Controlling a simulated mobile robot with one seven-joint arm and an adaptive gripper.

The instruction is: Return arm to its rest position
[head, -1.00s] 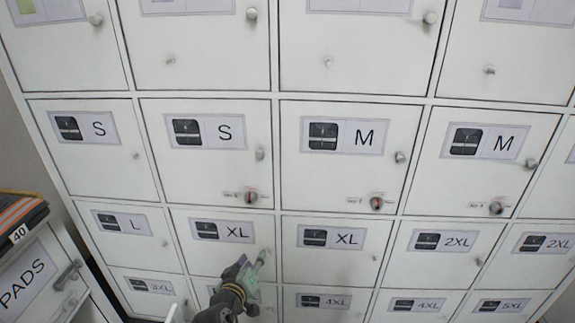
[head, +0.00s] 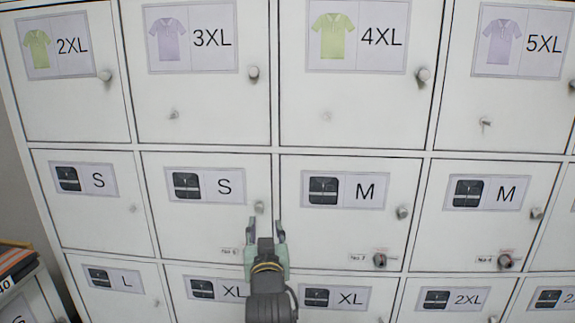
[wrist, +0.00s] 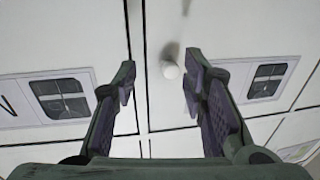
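My gripper (head: 266,232) is in front of the locker wall, at the lower edge of the door marked S (head: 205,222) in the second column. Its two fingers are spread and point up in the head view. In the wrist view my gripper (wrist: 160,85) is open, with nothing between the fingers. A round white knob (wrist: 171,69) shows beyond the gap, apart from both fingertips.
White lockers fill the view, with shirt-picture doors such as 4XL (head: 357,110) above and doors such as XL (head: 345,299) below. Several knobs, like the one on the M door (head: 403,212), stick out. A stack of folded items (head: 14,262) is at the left edge.

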